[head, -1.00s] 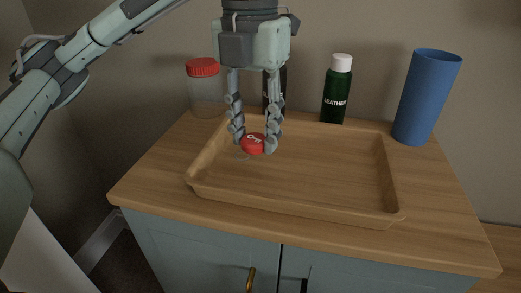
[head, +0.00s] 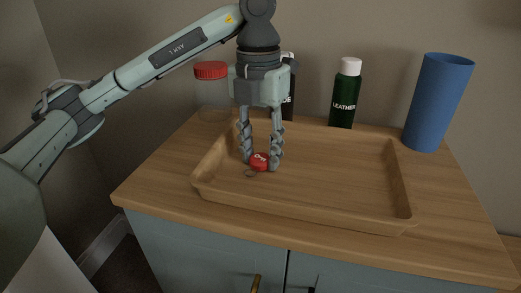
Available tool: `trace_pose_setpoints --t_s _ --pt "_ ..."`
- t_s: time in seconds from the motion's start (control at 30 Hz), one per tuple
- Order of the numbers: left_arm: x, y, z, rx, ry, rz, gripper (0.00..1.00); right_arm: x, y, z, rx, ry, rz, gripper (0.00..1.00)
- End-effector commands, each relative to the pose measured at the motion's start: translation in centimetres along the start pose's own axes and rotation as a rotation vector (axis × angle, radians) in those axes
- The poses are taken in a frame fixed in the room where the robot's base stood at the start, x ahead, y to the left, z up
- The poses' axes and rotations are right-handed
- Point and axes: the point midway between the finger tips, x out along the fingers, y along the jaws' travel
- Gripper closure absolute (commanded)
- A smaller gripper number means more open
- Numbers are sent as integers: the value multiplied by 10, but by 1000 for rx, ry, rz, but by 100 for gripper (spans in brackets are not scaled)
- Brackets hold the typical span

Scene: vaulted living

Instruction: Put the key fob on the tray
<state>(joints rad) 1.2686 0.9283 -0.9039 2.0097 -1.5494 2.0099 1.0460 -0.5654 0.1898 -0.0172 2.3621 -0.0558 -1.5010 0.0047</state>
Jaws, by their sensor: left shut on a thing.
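The key fob (head: 259,161) is a small red disc with white lettering and a thin ring at its lower left. My left gripper (head: 261,163) points down and is shut on it, with one finger on each side. The fob is over the left part of the wooden tray (head: 335,180), low and close to its floor; I cannot tell whether it touches. The tray is rectangular with raised sides and otherwise looks empty. My right gripper is not in view.
The tray stands on a wooden cabinet top (head: 150,185). Behind it are a clear jar with a red lid (head: 211,90), a dark bottle (head: 289,100) partly hidden by my gripper, and a green bottle labelled LEATHER (head: 345,100). A blue cup (head: 437,103) stands at the back right.

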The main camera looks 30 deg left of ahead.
Motion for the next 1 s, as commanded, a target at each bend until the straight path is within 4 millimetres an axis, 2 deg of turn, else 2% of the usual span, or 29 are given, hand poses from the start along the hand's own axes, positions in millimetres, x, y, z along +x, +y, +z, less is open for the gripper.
trace_pose_setpoints --t_s 0.17,0.2,0.37,0.73,0.87,1.0 --pt "3 0 0 0 0 0 85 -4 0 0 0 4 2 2" --pt "3 0 0 0 0 0 63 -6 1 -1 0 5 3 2" --pt "3 0 0 0 0 0 45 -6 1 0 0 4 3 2" --pt "-2 0 0 -1 0 0 45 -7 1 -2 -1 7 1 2" --pt "-24 0 1 -1 -4 1 45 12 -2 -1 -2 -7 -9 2" --pt "-56 0 1 -2 -6 1 45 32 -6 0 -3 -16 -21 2"
